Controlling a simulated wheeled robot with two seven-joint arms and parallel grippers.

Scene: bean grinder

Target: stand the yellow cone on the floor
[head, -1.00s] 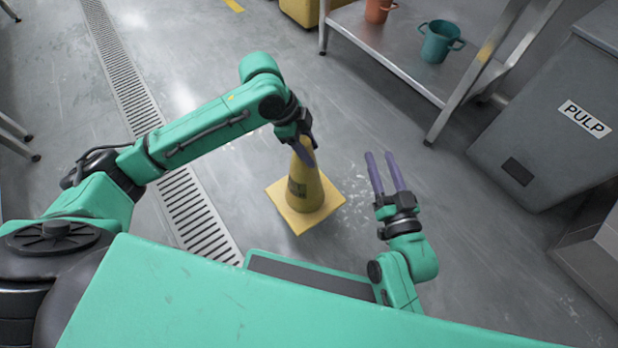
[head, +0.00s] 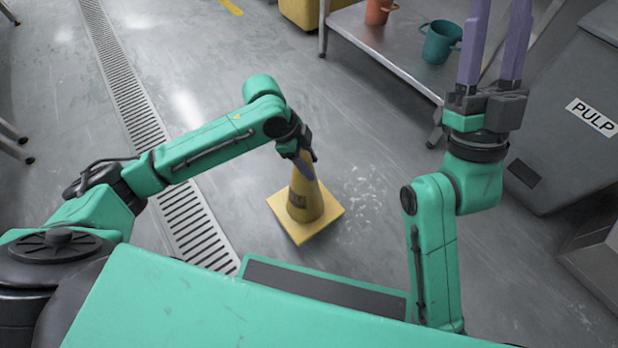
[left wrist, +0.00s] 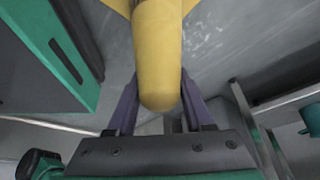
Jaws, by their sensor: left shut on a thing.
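The yellow cone (head: 306,203) has a square base and a dark label on its side. In the head view it is upright over the floor (head: 400,280); I cannot tell whether its base touches the floor. My left gripper (head: 307,168) is shut on the cone near its top. In the left wrist view the cone (left wrist: 158,55) lies between the two purple fingers of the left gripper (left wrist: 160,95), its rounded tip towards the palm. My right gripper (head: 500,40) is raised at the upper right, its two purple fingers apart with nothing between them.
A floor drain grate (head: 180,195) runs along the left of the cone. A metal shelf (head: 375,45) with a teal pot (head: 440,42) and an orange pot (head: 379,11) stands at the back. A grey PULP bin (head: 565,130) is at the right. Floor around the cone is clear.

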